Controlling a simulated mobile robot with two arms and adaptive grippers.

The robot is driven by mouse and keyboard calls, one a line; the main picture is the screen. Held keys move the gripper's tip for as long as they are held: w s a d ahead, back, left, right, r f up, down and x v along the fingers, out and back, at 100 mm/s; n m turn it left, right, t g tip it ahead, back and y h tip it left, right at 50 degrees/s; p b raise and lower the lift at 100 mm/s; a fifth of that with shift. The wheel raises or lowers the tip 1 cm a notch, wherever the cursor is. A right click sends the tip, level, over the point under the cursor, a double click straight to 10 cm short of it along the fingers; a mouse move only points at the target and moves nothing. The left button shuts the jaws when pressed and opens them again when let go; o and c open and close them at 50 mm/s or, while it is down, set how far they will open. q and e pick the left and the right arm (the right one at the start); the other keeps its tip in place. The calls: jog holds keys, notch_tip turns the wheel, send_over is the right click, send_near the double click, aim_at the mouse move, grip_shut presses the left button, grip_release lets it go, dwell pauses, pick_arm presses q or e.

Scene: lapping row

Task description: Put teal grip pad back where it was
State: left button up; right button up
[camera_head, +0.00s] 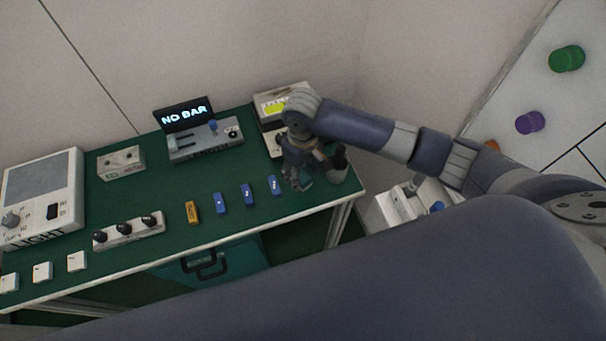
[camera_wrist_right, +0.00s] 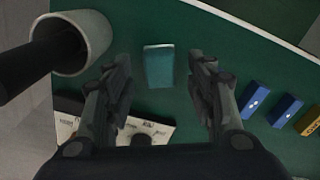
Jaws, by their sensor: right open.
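The teal grip pad (camera_wrist_right: 159,66) lies on the green table top (camera_wrist_right: 200,45) in the right wrist view. It sits between and just beyond the fingertips of my right gripper (camera_wrist_right: 162,70), which is open with a finger on either side and nothing held. In the head view my right gripper (camera_head: 298,184) is low over the table's right end, and the pad is largely hidden by it there. My left gripper is not in view.
A grey cup (camera_wrist_right: 98,45) with a black handle in it stands close left of the pad in the wrist view. Blue blocks (camera_head: 248,194) and a yellow block (camera_head: 192,212) lie along the front edge. A NO BAR display unit (camera_head: 205,148) stands behind.

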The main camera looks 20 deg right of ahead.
aim_at(303, 178)
notch_tip(303, 178, up, 9)
jog(key=shift+r, duration=0.15)
dwell(0.6)
